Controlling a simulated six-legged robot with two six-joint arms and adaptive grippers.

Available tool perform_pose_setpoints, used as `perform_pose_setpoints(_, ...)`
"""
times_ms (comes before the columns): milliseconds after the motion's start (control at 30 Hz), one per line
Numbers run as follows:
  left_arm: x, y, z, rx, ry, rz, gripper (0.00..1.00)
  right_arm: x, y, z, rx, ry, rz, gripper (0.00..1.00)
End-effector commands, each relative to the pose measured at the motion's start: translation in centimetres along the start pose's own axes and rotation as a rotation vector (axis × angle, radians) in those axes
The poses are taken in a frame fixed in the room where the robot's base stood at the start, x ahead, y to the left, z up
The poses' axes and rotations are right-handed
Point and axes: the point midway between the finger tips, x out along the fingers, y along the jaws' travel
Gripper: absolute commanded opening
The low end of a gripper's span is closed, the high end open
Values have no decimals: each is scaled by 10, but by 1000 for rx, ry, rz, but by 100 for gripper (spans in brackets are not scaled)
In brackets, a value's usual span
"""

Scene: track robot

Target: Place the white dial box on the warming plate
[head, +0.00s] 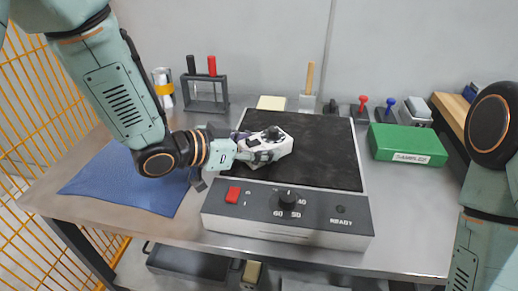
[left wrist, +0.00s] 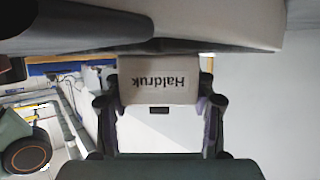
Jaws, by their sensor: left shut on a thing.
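The white dial box (head: 283,146), with a dark dial on top, is in my left gripper (head: 262,152) over the left part of the warming plate. I cannot tell whether it touches the plate. The warming plate (head: 325,155) has a black top and a grey front panel with a red switch, a black knob and the word READY. In the left wrist view, the fingers of my left gripper (left wrist: 158,105) are on both sides of a pale face marked "Haldruk" upside down (left wrist: 158,82). My right arm shows at the right edge; its gripper is out of view.
A blue mat (head: 130,185) lies left of the plate. A green SAMPLES box (head: 408,144) stands to the right. A dark rack (head: 206,95), a can (head: 162,85) and several stamps and tools stand along the back wall.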

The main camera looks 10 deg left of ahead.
Motion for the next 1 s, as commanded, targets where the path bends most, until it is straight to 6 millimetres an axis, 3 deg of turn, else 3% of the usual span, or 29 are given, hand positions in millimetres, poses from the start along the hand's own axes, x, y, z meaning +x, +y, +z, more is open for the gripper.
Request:
perform_pose_setpoints(333,1,0,2,0,0,0,15,0,0,0,0,0,0,40)
perform_pose_setpoints(367,1,0,3,0,-1,0,57,0,0,0,0,0,0,40)
perform_pose_setpoints(600,1,0,2,0,-1,0,77,0,0,0,0,1,0,40)
perform_pose_setpoints(1000,-1,0,-3,1,0,0,79,-2,0,0,0,0,0,40)
